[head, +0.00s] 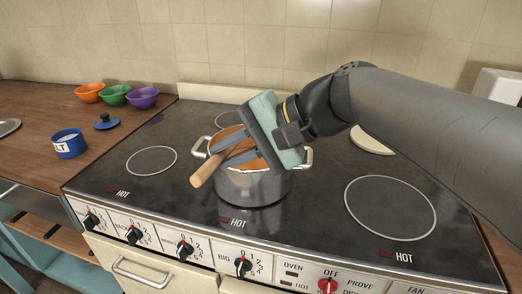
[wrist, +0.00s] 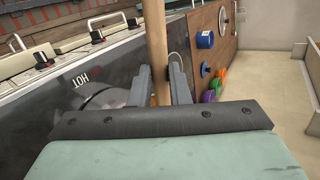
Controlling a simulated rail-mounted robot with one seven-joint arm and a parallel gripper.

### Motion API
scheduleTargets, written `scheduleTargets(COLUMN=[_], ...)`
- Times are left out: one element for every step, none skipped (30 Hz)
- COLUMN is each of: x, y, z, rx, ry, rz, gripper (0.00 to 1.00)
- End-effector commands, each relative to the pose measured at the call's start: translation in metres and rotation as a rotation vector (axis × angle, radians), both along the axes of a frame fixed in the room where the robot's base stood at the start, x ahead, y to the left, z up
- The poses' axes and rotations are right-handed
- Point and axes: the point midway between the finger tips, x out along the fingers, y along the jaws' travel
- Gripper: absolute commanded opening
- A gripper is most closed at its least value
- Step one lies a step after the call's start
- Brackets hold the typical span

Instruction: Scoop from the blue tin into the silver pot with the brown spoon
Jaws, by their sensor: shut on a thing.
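The silver pot (head: 252,190) stands on the middle of the stove top, with an orange-brown inside or content partly visible. My gripper (head: 232,150) is over the pot and shut on the brown spoon (head: 206,171). The spoon's wooden handle slants down to the left past the pot's rim; it also shows in the wrist view (wrist: 157,45) between the fingers. The spoon's bowl end is hidden by my gripper. The blue tin (head: 69,145), with white content and lettering ending in "LT", stands open on the wooden counter at left. It also shows in the wrist view (wrist: 204,40).
A blue lid (head: 108,122) lies on the counter behind the tin. Orange (head: 89,92), green (head: 114,95) and purple (head: 143,98) bowls stand at the back of the counter. A pale round thing (head: 371,141) lies behind my arm. The stove's left front is clear.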

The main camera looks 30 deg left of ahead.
Motion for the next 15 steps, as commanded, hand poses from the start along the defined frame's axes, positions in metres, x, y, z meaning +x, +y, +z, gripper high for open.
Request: scheduleTargets(x=[0.0001,0.0001,0.0001,0.0000,0.0001,0.0000,0.0000,0.0000,0.0001,0.0001,0.0001,0.0001,0.0002,0.0001,0.0002], y=[-0.0003,-0.0003,-0.0003,-0.0002,-0.0002,-0.0002,-0.0002,-0.0002,-0.0003,-0.0002,-0.0003,-0.0004,-0.0005,-0.0006,-0.0007], z=[-0.0012,-0.0006,0.0001,0.0005,0.0009,0.0011,0.0011,0.0011,0.0010,0.0008,0.0001,-0.0013,-0.0024,-0.0036,-0.0050], rx=[0.007,0.010,0.011,0.012,0.012,0.012,0.011,0.011,0.011,0.012,0.014,0.017,0.023,0.031,0.044], ry=[0.001,0.001,0.002,0.002,0.002,0.002,0.002,0.002,0.002,0.002,0.002,0.004,0.006,0.008,0.011], rz=[-0.001,-0.002,-0.002,-0.002,-0.002,-0.002,-0.002,-0.002,-0.002,-0.002,-0.002,-0.003,-0.004,-0.007,-0.009], gripper=[0.00,0.00,0.00,0.00,0.00,0.00,0.00,0.00,0.00,0.00,0.00,0.00,0.00,0.00,0.00])
